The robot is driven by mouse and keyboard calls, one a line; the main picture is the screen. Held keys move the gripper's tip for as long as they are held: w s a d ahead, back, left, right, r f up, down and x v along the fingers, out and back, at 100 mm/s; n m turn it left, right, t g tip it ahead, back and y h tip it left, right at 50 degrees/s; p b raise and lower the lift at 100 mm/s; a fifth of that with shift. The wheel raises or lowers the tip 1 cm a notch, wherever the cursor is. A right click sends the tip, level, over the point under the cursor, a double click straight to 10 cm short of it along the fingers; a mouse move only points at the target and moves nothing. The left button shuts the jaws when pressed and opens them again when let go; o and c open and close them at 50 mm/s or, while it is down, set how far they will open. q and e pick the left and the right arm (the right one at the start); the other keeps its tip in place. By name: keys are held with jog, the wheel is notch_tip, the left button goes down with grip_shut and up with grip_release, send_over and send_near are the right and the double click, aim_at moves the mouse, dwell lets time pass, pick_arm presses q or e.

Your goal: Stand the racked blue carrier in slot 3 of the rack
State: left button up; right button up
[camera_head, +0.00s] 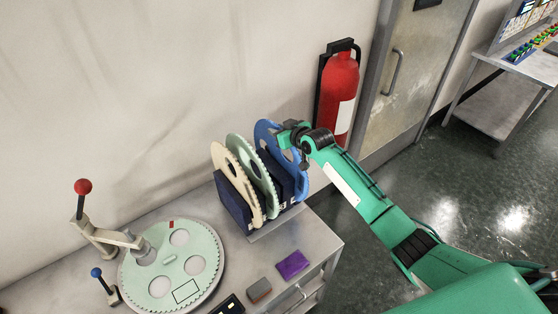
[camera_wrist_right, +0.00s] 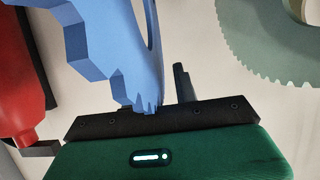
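The blue carrier (camera_head: 263,133), a toothed disc with holes, stands on edge at the right end of the dark blue rack (camera_head: 231,204). A pale green carrier (camera_head: 240,147) and a cream carrier (camera_head: 224,161) stand to its left. My right gripper (camera_head: 293,139) is at the blue carrier's right rim. In the right wrist view, the blue carrier (camera_wrist_right: 108,45) reaches down to the gripper's black bar. One finger (camera_wrist_right: 183,85) shows with a gap beside the carrier; the other is hidden, so the gripper looks open around the rim. My left gripper is out of view. Slot numbers are unreadable.
A round lapping plate (camera_head: 204,284) with a red-knobbed lever (camera_head: 83,187) is at the left of the metal bench. A purple pad (camera_head: 292,264) and a grey block (camera_head: 259,290) lie in front of the rack. A red extinguisher (camera_head: 338,85) hangs close behind my right gripper.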

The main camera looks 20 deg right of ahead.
grip_shut()
dwell(1.3)
